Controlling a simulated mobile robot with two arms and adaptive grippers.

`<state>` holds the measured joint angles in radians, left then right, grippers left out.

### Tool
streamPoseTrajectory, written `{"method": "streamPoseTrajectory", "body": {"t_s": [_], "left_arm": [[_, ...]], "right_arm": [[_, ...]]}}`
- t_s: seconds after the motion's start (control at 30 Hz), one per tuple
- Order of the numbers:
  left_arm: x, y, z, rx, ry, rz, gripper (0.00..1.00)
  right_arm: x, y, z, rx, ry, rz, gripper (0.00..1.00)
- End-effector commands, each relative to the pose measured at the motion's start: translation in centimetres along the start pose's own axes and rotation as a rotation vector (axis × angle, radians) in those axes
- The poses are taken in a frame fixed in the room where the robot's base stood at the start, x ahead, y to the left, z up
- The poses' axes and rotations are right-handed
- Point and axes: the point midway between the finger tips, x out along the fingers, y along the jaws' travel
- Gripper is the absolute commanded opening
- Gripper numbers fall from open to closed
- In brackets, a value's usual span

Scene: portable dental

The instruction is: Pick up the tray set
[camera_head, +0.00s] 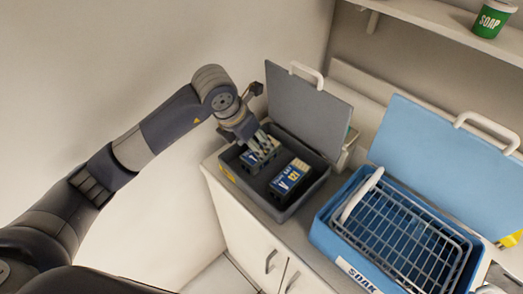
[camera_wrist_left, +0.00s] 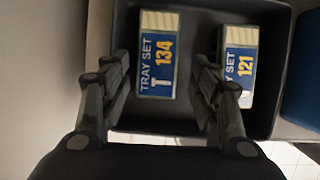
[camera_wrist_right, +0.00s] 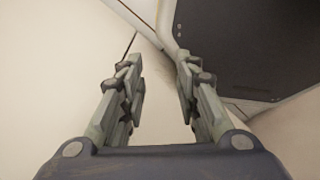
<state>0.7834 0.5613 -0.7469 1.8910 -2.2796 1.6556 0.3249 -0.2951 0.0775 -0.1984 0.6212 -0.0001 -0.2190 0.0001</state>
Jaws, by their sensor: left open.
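Two tray sets lie in an open dark grey box (camera_head: 319,185) on the counter. My right gripper (camera_wrist_right: 160,85) is open and empty, and shows only in the right wrist view.
The grey box's lid (camera_head: 305,110) stands open behind it. To the right is a blue SOAK tub (camera_head: 328,232) with a wire basket (camera_head: 405,240) and a raised blue lid (camera_head: 440,165). A green SOAP cup (camera_head: 490,20) stands on the shelf above.

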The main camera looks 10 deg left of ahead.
Motion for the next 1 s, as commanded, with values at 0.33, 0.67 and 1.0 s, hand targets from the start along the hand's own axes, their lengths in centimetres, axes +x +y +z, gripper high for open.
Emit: {"method": "streamPoseTrajectory", "body": {"t_s": [0.33, 0.67, 1.0], "left_arm": [[3.0, 0.0, 0.2, 0.000, 0.002, -0.004, 0.56], [6.8, 0.2, 0.4, 0.002, -0.002, -0.002, 0.56], [7.0, 0.2, 0.4, 0.002, -0.002, -0.002, 0.33]], "right_arm": [[-1.5, -0.3, 1.7, -0.001, -0.028, -0.004, 0.30], [-2.6, 0.0, -1.0, -0.002, 0.013, 0.000, 0.30], [-2.6, 0.1, 0.5, -0.004, -0.012, 0.001, 0.30]]}}
